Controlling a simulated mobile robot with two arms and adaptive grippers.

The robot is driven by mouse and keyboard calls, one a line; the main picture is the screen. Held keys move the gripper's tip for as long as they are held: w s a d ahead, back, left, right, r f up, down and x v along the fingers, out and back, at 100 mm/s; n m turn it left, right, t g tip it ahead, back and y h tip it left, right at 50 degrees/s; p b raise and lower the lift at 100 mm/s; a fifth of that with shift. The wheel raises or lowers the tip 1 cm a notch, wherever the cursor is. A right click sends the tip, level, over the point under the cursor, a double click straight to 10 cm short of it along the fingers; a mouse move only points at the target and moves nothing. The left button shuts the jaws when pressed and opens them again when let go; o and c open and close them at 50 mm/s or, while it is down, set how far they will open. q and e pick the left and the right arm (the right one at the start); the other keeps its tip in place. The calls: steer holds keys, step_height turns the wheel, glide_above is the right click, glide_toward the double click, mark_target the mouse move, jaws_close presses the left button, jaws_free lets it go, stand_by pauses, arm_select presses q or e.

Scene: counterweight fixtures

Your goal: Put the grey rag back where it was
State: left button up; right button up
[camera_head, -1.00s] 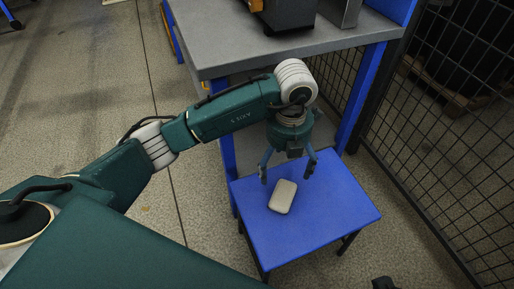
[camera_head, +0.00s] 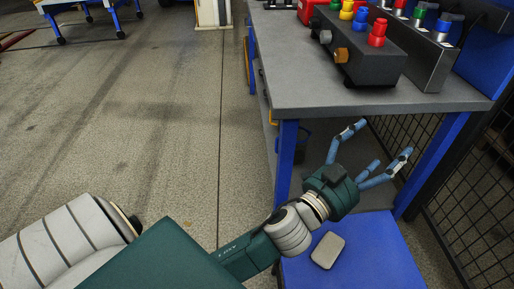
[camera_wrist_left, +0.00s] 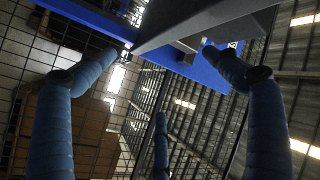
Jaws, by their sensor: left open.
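The grey rag (camera_head: 327,250) is a small, light grey, rounded pad. It lies flat on the blue low table (camera_head: 385,252) in the head view, near that table's left side. My left gripper (camera_head: 384,140) has its blue fingers spread, open and empty. It is beyond the rag and apart from it, pointing away and upward near the bench's front edge. The left wrist view shows the open fingers (camera_wrist_left: 160,55) with nothing between them and no rag. My right gripper is in neither view.
The grey bench (camera_head: 300,88) with blue legs stands behind the low table. It carries a dark box (camera_head: 365,52) with coloured knobs and a similar unit beside it. A black mesh fence (camera_head: 470,200) closes the right side.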

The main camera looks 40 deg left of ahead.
arm_select(q)
steer(key=s+a+f+n+g+y, duration=0.2)
steer(key=s+a+f+g, duration=0.1)
steer(key=f, duration=0.4)
steer(key=s+a+f+n+g+y, duration=0.1)
steer(key=s+a+f+n+g, duration=0.2)
steer(key=f, duration=0.5)
steer(key=s+a+f+n+g+y, duration=0.1)
steer(key=s+a+f+g+y, duration=0.2)
steer(key=f, duration=0.4)
steer(key=s+f+g+h, duration=0.1)
steer(key=s+f+g, duration=0.2)
steer(key=s, duration=0.6)
steer(key=s+a+f+g+h, duration=0.1)
steer(key=s+f+g, duration=0.3)
steer(key=s+f, duration=0.4)
steer(key=s, duration=0.2)
steer(key=shift+s+g, duration=0.3)
steer(key=shift+f, duration=0.1)
